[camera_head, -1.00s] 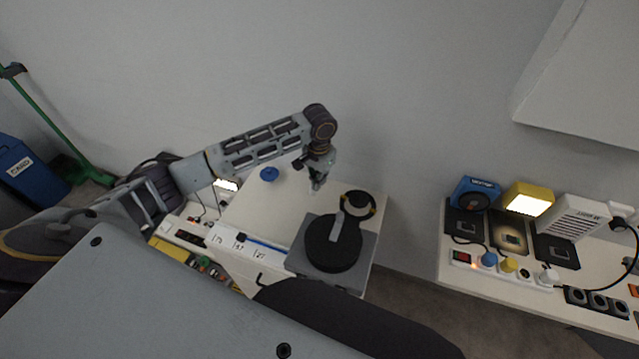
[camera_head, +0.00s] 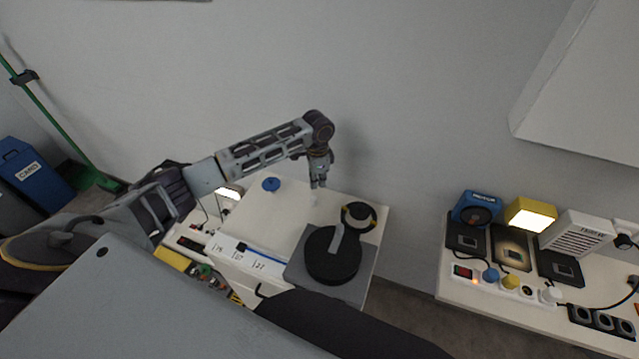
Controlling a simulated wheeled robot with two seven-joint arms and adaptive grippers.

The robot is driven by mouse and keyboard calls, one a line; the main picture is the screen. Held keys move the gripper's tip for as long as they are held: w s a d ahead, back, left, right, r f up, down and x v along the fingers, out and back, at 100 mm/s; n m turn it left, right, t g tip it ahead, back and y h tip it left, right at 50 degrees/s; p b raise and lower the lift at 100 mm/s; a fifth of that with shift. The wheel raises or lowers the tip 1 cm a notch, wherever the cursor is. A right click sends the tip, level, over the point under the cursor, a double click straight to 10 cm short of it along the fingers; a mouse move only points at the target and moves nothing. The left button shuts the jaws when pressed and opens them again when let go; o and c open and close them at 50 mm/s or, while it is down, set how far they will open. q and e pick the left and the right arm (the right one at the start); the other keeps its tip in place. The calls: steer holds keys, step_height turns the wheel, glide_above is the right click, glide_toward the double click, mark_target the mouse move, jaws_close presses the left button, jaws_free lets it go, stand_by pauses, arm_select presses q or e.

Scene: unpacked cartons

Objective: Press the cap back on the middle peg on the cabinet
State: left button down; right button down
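The white cabinet (camera_head: 283,212) stands at the centre, with its pale top in view. A small blue round piece (camera_head: 271,184), which looks like a cap, is at the back left of that top. I cannot tell whether it sits on a peg. My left gripper (camera_head: 318,186) points down over the back of the top, right of the blue piece and apart from it. Its two fingertips look slightly parted, with nothing visible between them. A faint pale spot lies just below it; I cannot make out a peg there. My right gripper is out of view.
A grey plate with a black disc (camera_head: 332,262) and a black-and-yellow ring (camera_head: 360,214) occupy the cabinet's right side. A table (camera_head: 455,290) with devices and a power strip stands at right.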

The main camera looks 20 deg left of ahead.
arm_select(q)
steer(key=shift+w+a+f+m, duration=0.35)
steer(key=shift+a+m, duration=0.1)
steer(key=shift+m, duration=0.75)
steer(key=shift+w+a+f+m, duration=0.25)
steer(key=shift+a+m, duration=0.25)
steer(key=shift+m, duration=0.7)
steer(key=shift+w+a+f+m, duration=0.25)
steer(key=shift+w+a+m, duration=0.2)
steer(key=shift+m, duration=0.75)
steer(key=shift+f, duration=0.1)
